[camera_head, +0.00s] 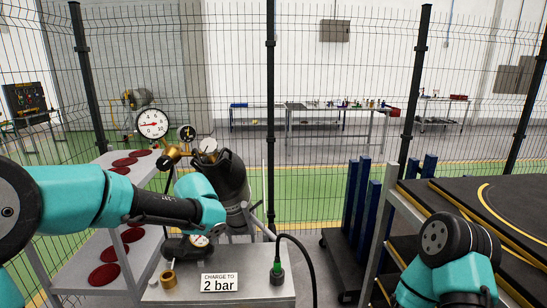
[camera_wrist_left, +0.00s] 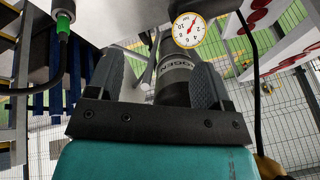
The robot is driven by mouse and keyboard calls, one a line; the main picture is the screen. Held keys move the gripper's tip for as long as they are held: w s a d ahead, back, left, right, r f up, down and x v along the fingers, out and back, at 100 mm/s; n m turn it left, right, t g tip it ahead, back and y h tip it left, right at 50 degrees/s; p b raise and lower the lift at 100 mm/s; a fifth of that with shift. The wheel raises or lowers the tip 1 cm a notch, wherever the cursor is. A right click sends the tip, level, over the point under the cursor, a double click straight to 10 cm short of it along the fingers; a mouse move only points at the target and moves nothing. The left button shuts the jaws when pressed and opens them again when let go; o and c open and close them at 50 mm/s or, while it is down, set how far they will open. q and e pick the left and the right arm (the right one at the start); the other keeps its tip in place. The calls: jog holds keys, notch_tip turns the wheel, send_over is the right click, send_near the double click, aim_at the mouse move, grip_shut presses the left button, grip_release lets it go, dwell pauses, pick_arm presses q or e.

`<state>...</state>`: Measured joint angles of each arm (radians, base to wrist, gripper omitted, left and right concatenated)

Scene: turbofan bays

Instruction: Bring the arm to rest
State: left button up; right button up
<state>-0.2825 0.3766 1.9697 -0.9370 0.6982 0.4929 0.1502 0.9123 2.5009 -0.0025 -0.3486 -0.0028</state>
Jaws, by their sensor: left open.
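My left arm comes in from the left in the head view, and its wrist hides most of its gripper. In the left wrist view my left gripper (camera_wrist_left: 160,62) is open, with one grey finger on each side of a dark nitrogen bottle (camera_wrist_left: 174,82) with "OGEN" lettering. I cannot tell whether the fingers touch it. The bottle (camera_head: 234,178) also shows in the head view, tilted behind my wrist, with brass fittings (camera_head: 170,158) at its top. My right arm shows at the lower right; its gripper is out of view.
A bench (camera_head: 262,288) carries a "CHARGE TO 2 bar" sign (camera_head: 219,283), a brass fitting (camera_head: 168,279) and a green-collared hose (camera_head: 277,267). A large gauge (camera_head: 152,123) stands near a shelf rack (camera_head: 80,268) with red discs. A layered dark stand (camera_head: 500,205) is at right.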

pick_arm(q)
jog(key=s+f+g+h, duration=0.2)
jog(key=s+f+h, duration=0.15)
jog(key=f, duration=1.25)
jog(key=s+a+f+n+g+h, duration=0.1)
jog(key=s+f+n, duration=0.5)
jog(key=s+f, duration=1.8)
jog(key=shift+a+f+n+g+h, duration=0.3)
jog(key=shift+a+f+g+h, duration=0.05)
jog(key=shift+a+f+g, duration=0.15)
jog(key=shift+w, duration=0.15)
